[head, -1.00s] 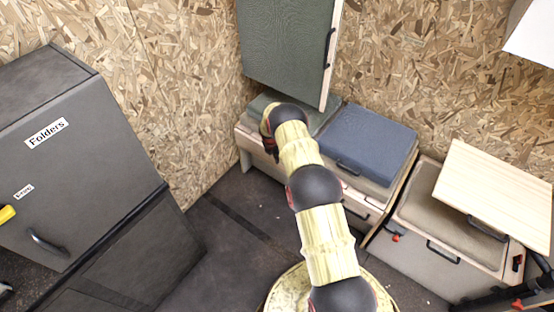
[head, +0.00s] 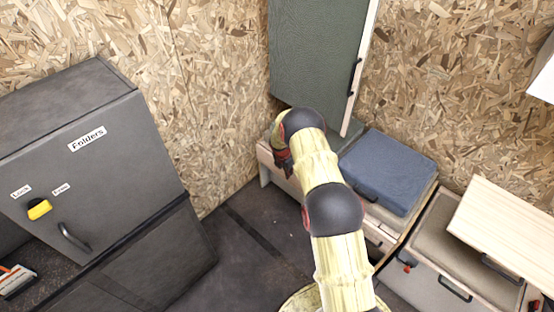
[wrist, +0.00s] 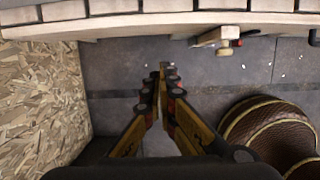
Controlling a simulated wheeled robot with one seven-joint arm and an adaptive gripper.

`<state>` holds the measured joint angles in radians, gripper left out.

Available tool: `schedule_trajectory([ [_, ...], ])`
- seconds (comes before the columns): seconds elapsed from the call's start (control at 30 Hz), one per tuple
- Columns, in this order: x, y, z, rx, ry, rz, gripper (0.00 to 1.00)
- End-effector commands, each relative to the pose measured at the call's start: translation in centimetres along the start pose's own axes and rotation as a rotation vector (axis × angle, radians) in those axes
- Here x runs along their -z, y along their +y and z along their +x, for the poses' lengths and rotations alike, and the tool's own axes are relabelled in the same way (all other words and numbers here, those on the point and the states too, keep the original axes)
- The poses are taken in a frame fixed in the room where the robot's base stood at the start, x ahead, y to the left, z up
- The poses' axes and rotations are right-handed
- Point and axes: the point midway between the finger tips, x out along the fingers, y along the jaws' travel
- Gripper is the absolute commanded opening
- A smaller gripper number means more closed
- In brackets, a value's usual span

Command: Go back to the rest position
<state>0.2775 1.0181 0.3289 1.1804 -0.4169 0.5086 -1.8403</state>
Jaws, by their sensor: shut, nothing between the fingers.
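My gripper (wrist: 165,80) shows in the wrist view with its two fingers brought together at the tips, and nothing is between them. It points down over the dark floor (wrist: 230,75). In the head view my gripper (head: 284,165) is small and partly turned away, in front of the left end of the wooden bench (head: 270,160). My arm reaches from the bottom of the picture up to it. The gripper appears apart from the bench.
A dark grey cabinet labelled Folders (head: 85,175) stands at the left with a yellow lock (head: 39,209). A green lid (head: 315,60) stands raised against the chipboard wall. A blue cushion (head: 390,170) and a pale wooden panel (head: 510,230) are at the right. Floor between cabinet and bench is clear.

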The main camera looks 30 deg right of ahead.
Motion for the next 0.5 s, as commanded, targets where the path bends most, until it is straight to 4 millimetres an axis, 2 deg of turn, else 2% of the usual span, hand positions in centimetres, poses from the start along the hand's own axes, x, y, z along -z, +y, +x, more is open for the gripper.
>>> schedule_trajectory([
  [0.27,0.1,0.0,-0.1,0.001,0.001,0.021,0.0],
  [0.43,0.2,-0.5,-0.1,0.019,0.006,0.201,0.0],
  [0.5,1.1,-1.6,0.2,0.05,0.02,0.316,0.0],
])
